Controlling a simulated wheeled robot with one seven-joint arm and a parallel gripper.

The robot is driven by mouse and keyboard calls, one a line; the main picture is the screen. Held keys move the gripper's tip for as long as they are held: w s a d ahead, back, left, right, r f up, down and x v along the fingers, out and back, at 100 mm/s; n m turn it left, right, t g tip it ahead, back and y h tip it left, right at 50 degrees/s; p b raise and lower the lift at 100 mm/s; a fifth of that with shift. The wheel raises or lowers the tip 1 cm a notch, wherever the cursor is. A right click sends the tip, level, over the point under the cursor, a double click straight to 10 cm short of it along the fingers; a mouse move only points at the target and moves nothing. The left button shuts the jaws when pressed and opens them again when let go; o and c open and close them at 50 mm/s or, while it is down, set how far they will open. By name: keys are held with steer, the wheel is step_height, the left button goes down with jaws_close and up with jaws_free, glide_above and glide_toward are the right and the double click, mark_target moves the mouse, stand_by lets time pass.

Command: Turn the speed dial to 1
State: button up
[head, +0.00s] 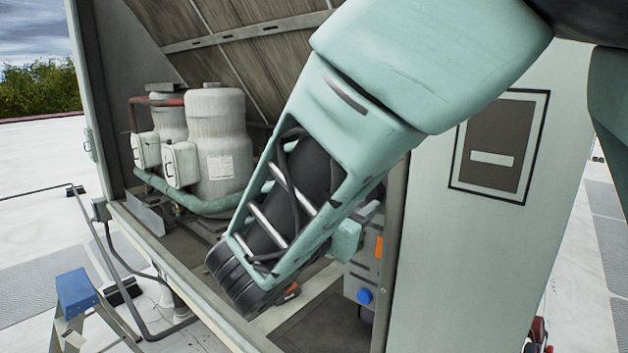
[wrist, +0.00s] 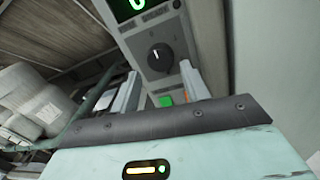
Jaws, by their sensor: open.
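The speed dial (wrist: 159,57) is a round black knob on a grey control panel (wrist: 183,38) in the wrist view. Its white mark points roughly up toward the display (wrist: 128,8), where a green digit, cut by the frame edge, looks like 0. My gripper (wrist: 160,72) is open and empty, one finger at each side below the dial. The fingers appear apart from the knob; the exact gap in depth cannot be told.
A green button (wrist: 166,100) sits below the dial, between my fingers. In the head view a grey box with a blue knob (head: 365,296) shows behind my arm. Compressors (head: 218,140) stand left inside the cabinet. A blue-topped stepladder (head: 76,291) stands outside at the front left.

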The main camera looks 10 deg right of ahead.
steer(key=p+x, duration=0.1)
steer(key=x, duration=0.3)
steer(key=shift+w+d, duration=0.25)
steer(key=shift+d, duration=0.05)
steer(key=c, duration=0.7)
steer(key=shift+f+m, duration=0.15)
steer(key=shift+m, duration=0.15)
